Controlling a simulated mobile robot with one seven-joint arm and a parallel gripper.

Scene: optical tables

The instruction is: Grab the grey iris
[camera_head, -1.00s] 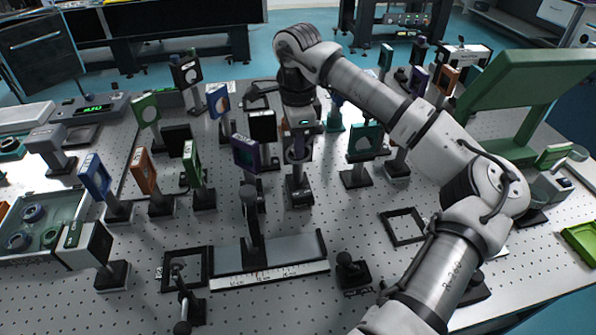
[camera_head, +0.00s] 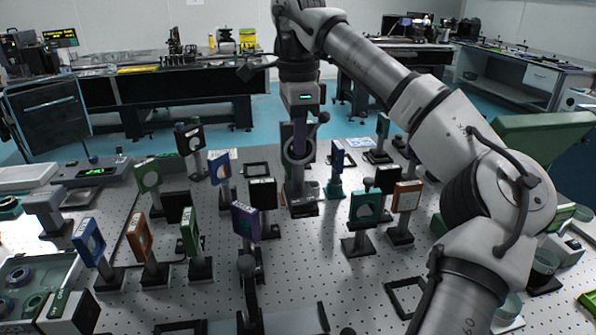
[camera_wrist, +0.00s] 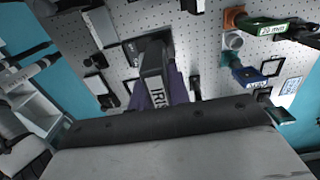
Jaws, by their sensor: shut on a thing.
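The grey iris (camera_head: 298,152) is a dark grey ring with a side lever on a post and block-like base. My gripper (camera_head: 301,125) is shut on the upper part of the iris from above. The iris hangs upright below my gripper and appears raised off the perforated table (camera_head: 285,270). In the wrist view, the iris top with its "IRIS" label (camera_wrist: 157,88) shows just beyond the gripper's edge. The fingertips are partly hidden there.
A purple mount (camera_head: 245,220), a black mount (camera_head: 262,193), a teal mount (camera_head: 365,207) and an orange-brown mount (camera_head: 406,197) stand nearby. Blue and green mounts (camera_head: 190,230) stand left. Other tables stand behind.

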